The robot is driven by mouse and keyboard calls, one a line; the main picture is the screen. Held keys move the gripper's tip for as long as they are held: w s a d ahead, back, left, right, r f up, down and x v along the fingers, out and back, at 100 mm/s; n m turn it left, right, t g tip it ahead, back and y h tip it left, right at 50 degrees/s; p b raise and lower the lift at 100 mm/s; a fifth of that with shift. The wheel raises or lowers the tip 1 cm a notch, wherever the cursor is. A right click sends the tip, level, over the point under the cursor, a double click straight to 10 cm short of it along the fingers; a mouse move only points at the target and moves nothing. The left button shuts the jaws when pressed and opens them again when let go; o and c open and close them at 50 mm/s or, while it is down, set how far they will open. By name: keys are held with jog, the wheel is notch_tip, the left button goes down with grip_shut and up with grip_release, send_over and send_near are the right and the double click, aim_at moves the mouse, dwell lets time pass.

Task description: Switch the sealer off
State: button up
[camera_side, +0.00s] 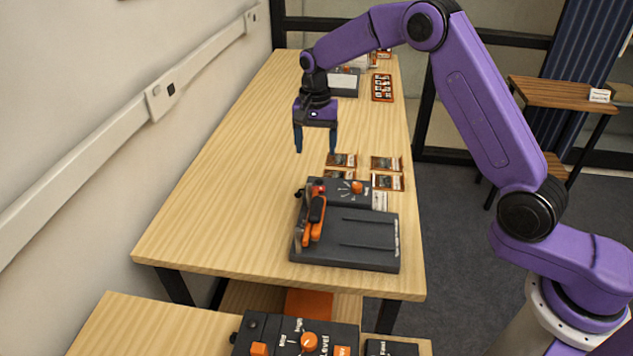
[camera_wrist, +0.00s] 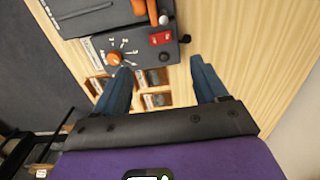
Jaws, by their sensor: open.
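The sealer (camera_side: 368,248) is a dark grey machine near the front end of the wooden table. It has an orange handle (camera_side: 315,219) along its left side, a red switch (camera_side: 318,183) at its back left and an orange dial knob (camera_side: 357,187). In the wrist view the red rocker switch (camera_wrist: 160,38) sits beside the dial knob (camera_wrist: 114,58). Which way the rocker is tipped is too small to tell. My gripper (camera_side: 315,150) is open and empty, pointing down above the table behind the sealer, apart from it. The wrist view shows its spread blue fingers (camera_wrist: 160,68).
Several small picture cards (camera_side: 387,163) lie behind the sealer. Another dark device (camera_side: 344,82) stands at the table's far end. A lower bench in front holds a dark panel with orange controls (camera_side: 309,341). The table left of the sealer is clear, up to the wall.

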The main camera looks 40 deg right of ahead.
notch_tip(320, 180, down, 12)
dwell(0.4)
jog(key=c, duration=1)
jog(key=shift+c, duration=0.2)
jog(key=shift+s, duration=0.1)
jog(key=o, duration=1)
jog(key=shift+o, duration=0.2)
notch_tip(320, 180, up, 18)
jog(key=shift+f, duration=0.25)
